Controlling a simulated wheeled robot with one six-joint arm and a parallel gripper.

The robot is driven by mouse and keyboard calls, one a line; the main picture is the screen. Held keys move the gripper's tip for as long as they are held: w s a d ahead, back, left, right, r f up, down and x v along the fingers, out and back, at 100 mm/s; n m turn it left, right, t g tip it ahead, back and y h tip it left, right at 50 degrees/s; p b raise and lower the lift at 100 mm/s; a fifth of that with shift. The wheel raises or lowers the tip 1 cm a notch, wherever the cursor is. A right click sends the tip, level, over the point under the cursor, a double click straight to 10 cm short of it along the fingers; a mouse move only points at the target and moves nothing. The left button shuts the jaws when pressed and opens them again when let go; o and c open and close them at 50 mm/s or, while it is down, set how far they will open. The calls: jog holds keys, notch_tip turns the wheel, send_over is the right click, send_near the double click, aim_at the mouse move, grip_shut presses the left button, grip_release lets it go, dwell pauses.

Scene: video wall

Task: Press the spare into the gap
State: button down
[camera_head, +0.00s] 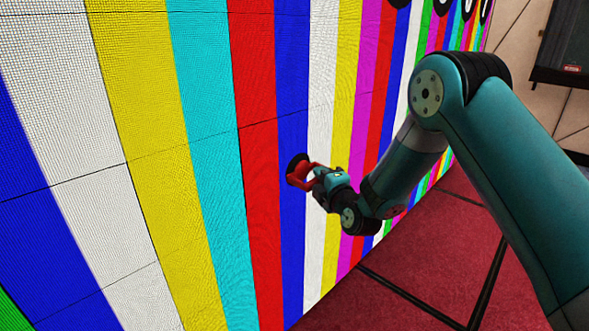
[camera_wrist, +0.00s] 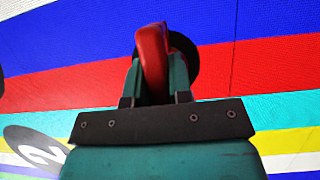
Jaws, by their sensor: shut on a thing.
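My gripper (camera_head: 315,178) is shut on a red handle (camera_head: 303,172) with a round black disc (camera_head: 296,163) on its far side. The disc faces the striped video wall (camera_head: 208,120), over the red and blue stripes; I cannot tell whether it touches. In the wrist view, the red handle (camera_wrist: 152,58) stands between the teal fingers of my gripper (camera_wrist: 155,78), and the black disc (camera_wrist: 186,62) shows behind it. I cannot make out a separate spare panel or an open gap; the disc and handle hide part of the wall.
Thin dark seams divide the wall. A grey circle with a "2" (camera_wrist: 38,148) shows on it in the wrist view. Dark circles (camera_head: 470,10) run along its upper far part. The red floor (camera_head: 400,270) is clear; a dark screen (camera_head: 565,45) hangs at the right.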

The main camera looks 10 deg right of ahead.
jog(key=s+d+r+m+h+p, duration=0.2)
jog(key=s+d+r+h+p, duration=0.2)
jog(key=s+d+r+p, duration=0.4)
jog(key=s+d+p, duration=0.1)
jog(key=d+p, duration=0.2)
jog(key=shift+s+d+r+m+p, duration=0.15)
jog(key=shift+s+d+m+p, duration=0.15)
jog(key=shift+d+p, duration=0.1)
